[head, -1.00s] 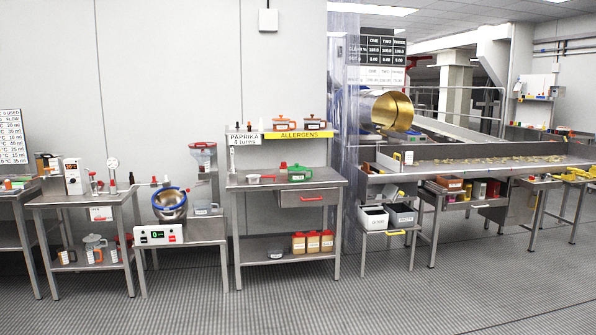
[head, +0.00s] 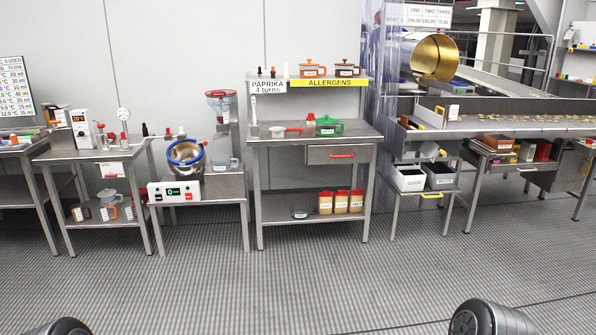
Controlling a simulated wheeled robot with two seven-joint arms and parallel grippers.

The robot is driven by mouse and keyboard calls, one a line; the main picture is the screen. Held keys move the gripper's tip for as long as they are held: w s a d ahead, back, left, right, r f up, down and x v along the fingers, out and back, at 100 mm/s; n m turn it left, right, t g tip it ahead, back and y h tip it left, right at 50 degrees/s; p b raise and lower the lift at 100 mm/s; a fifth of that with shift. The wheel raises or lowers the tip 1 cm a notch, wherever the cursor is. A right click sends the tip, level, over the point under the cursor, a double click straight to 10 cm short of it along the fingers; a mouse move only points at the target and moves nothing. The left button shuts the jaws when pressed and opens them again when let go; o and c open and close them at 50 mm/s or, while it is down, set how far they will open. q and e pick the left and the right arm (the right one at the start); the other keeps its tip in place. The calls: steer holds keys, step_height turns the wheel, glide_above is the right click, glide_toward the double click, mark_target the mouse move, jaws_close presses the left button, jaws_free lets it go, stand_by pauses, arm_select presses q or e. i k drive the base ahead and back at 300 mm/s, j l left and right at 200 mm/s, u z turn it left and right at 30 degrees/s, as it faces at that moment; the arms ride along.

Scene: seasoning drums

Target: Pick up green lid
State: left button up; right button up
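A green-lidded container (head: 329,126) stands on the middle shelf of the steel workbench with the yellow ALLERGENS label. Its green lid appears to sit on top, with a green handle at the right side; details are small at this distance. A small red-topped jar stands just left of it. Parts of my own arms show as dark rounded shapes at the bottom edge, but neither gripper is in view. Both are well away from the container.
A red-handled scoop (head: 284,131) lies left of the container. Orange-lidded (head: 313,69) and brown-lidded (head: 346,69) containers stand on the top shelf. A mixing bowl (head: 186,155) stands on the left bench. The grey floor (head: 300,285) ahead is clear.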

mark_target(326, 120)
steer(key=i+z, duration=0.1)
steer(key=i, duration=2.5)
steer(key=i+j+z, duration=0.15)
steer(key=i+z, duration=0.25)
steer(key=i, duration=0.25)
steer(key=i+j+z, duration=0.3)
steer(key=i+z, duration=0.15)
steer(key=i, duration=0.15)
steer(key=i+j+z, duration=0.4)
steer(key=i+j, duration=0.15)
steer(key=i+j+z, duration=0.4)
steer(key=j, duration=0.3)
steer(key=i+l, duration=0.05)
